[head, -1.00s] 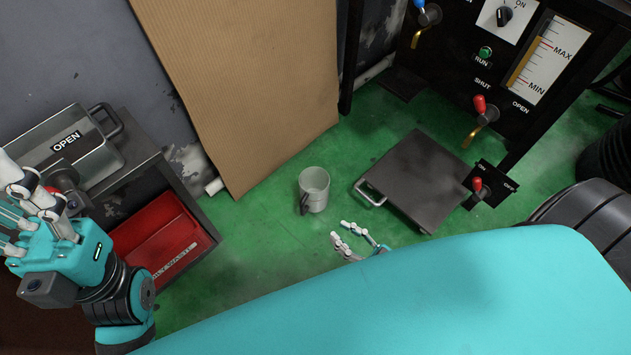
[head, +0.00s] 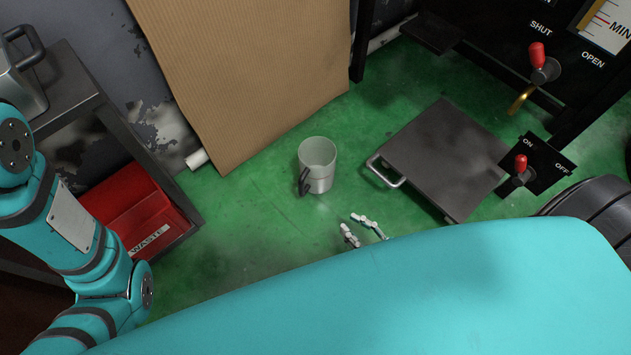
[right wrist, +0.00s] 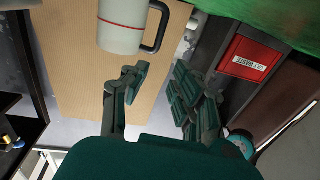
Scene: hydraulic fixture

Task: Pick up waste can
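The waste can (head: 318,168) is a grey metal mug-like can with a dark handle, standing upright on the green floor. It also shows at the top of the right wrist view (right wrist: 121,35), with its dark handle on the right side. My right gripper (head: 364,229) is just below and right of the can in the head view, apart from it. In the right wrist view its fingers (right wrist: 157,82) are spread, with nothing between them. My left arm comes in at the left of the head view, but its gripper is out of frame.
A black platform with a handle (head: 445,158) lies right of the can. A red bin labelled waste (head: 140,215) sits in the dark shelf unit at left. A cardboard sheet (head: 235,75) leans on the wall behind. Green floor around the can is clear.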

